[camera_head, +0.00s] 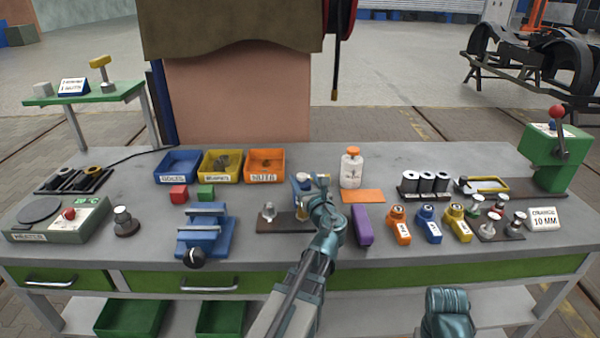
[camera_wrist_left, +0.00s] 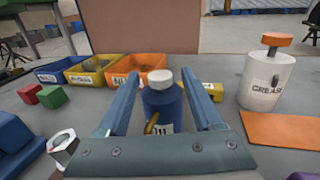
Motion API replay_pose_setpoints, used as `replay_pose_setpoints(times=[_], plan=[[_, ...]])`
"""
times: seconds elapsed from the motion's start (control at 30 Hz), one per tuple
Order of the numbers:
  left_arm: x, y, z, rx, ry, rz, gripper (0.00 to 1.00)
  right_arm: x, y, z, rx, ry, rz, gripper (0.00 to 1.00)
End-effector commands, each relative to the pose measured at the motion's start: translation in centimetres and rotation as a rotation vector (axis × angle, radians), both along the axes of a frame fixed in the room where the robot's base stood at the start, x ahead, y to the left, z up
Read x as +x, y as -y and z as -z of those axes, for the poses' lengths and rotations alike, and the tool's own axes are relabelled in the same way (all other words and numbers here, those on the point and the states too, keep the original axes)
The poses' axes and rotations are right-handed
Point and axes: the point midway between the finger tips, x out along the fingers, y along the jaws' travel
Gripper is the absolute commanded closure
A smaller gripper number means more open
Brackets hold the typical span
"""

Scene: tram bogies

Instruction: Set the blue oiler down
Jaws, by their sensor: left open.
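The blue oiler (camera_head: 301,186) has a pale cap and stands on the workbench near a dark board (camera_head: 270,226). In the left wrist view the oiler (camera_wrist_left: 162,105) shows a white cap, a brass spout and a label. It looks upright. My left gripper (camera_head: 320,184) is open, with one finger on each side of the oiler; I cannot tell whether they touch it. The oiler's base is hidden by the gripper, so what it rests on is unclear. Part of my right arm shows at the lower right, but its gripper does not.
Blue (camera_head: 177,166), yellow (camera_head: 221,166) and orange (camera_head: 265,165) bins stand behind. A white grease can (camera_head: 351,168) stands behind an orange mat (camera_head: 362,196). A purple block (camera_head: 361,226) is right of the gripper, a blue vise (camera_head: 206,232) left.

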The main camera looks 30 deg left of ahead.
Motion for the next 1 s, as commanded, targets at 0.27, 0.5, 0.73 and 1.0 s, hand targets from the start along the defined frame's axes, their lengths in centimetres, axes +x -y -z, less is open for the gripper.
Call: replay_pose_setpoints(times=[0.27, 0.5, 0.73, 1.0], plan=[[-3.5, 3.5, 0.0, 0.0, 0.0, 0.001, 0.33, 0.0, 0.0, 0.0, 0.0, 0.0, 0.0, 0.5], [-4.3, 4.5, 0.0, 0.0, 0.0, 0.0, 0.33, 0.0, 0.0, 0.0, 0.0, 0.0, 0.0, 0.5], [-4.3, 4.5, 0.0, 0.0, 0.0, -0.001, 0.33, 0.0, 0.0, 0.0, 0.0, 0.0, 0.0, 0.5], [-4.3, 4.5, 0.0, 0.0, 0.0, -0.001, 0.33, 0.0, 0.0, 0.0, 0.0, 0.0, 0.0, 0.5]])
